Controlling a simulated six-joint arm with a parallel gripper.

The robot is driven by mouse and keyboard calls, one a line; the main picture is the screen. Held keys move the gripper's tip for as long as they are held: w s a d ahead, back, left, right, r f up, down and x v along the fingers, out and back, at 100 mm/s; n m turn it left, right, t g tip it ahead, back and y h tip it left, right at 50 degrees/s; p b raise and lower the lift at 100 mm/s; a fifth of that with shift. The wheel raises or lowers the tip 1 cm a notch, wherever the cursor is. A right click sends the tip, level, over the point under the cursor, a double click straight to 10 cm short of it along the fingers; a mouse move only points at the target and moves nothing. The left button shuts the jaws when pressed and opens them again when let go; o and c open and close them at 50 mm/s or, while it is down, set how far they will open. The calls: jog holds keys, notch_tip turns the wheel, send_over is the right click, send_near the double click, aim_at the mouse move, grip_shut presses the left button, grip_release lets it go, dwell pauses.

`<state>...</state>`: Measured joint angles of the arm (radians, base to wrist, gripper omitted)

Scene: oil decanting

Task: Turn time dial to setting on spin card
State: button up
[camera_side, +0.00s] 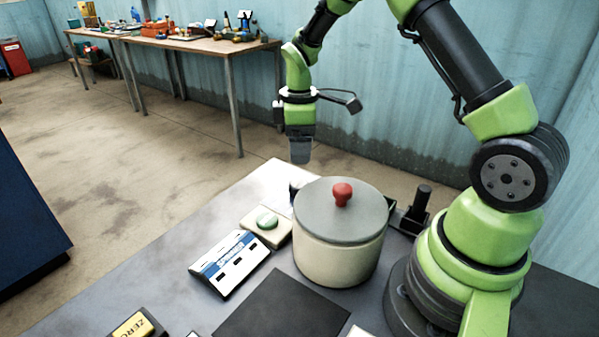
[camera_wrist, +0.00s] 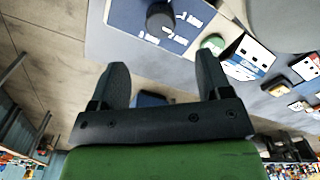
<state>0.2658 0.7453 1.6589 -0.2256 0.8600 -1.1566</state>
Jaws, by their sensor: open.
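The time dial is a black round knob (camera_wrist: 160,17) on a dark blue panel (camera_wrist: 125,14) with white markings, at the top of the wrist view. In the side view only a dark bit of the knob (camera_side: 294,187) shows past the pot. The spin card (camera_side: 230,262), white with a blue band, lies on the table; it also shows in the wrist view (camera_wrist: 248,56). Its setting is too small to read. My gripper (camera_side: 300,155) is above the table's far edge, apart from the dial. Its two fingers (camera_wrist: 163,76) are open with nothing between them.
A cream pot (camera_side: 338,262) with a grey lid and red knob (camera_side: 342,193) stands beside the dial. A dark mat (camera_side: 283,310), a ZERO button (camera_side: 133,327) and a black upright handle (camera_side: 421,200) are nearby.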

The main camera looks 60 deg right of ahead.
aim_at(300, 183)
jog(key=n, duration=0.3)
jog(key=shift+f, duration=0.1)
jog(key=shift+f+n, duration=0.15)
jog(key=shift+n, duration=0.15)
notch_tip(300, 183, down, 10)
jog(key=shift+r, duration=0.2)
jog(key=c, duration=0.9)
